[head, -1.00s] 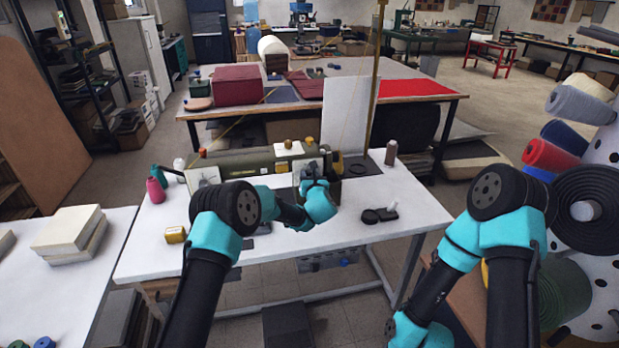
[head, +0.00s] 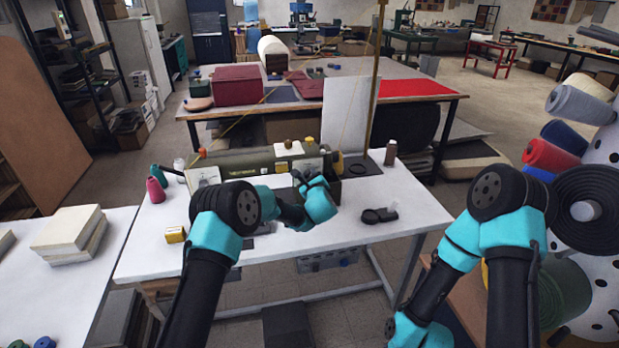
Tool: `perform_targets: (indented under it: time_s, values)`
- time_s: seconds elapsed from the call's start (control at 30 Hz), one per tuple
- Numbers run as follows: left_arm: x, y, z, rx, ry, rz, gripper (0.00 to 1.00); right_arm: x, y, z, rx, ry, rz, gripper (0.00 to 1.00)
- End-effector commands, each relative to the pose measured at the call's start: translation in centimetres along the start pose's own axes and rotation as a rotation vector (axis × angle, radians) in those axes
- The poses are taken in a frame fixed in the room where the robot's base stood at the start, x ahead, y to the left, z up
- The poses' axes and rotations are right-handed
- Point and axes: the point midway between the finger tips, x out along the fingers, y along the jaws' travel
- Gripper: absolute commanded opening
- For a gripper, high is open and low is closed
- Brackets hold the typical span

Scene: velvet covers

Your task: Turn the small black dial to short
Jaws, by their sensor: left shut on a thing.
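An olive-green sewing machine (head: 245,164) stands along the back of a white table (head: 385,236). My left gripper (head: 311,177) is at the front face of the machine's right end, by a pale plate with small markings. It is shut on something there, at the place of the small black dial. The dial itself is hidden behind my fingers and wrist, so its setting cannot be read. My right arm (head: 495,240) is folded down at the lower right, away from the table, and its gripper is not in view.
The table's front right is clear.

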Motion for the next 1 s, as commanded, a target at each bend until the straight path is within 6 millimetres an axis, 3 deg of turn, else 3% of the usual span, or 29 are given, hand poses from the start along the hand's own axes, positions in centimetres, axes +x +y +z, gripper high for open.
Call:
perform_targets:
  time_s: [0.43,1.0]
  values:
    - [-0.02,0.00,-0.01,-0.323,0.000,0.000,0.14,0.00,0.00,0.00,0.000,0.000,0.000,0.43]
    - [-0.02,0.01,-0.02,-0.393,0.000,0.000,0.14,0.00,0.00,0.00,0.000,0.000,0.000,0.43]
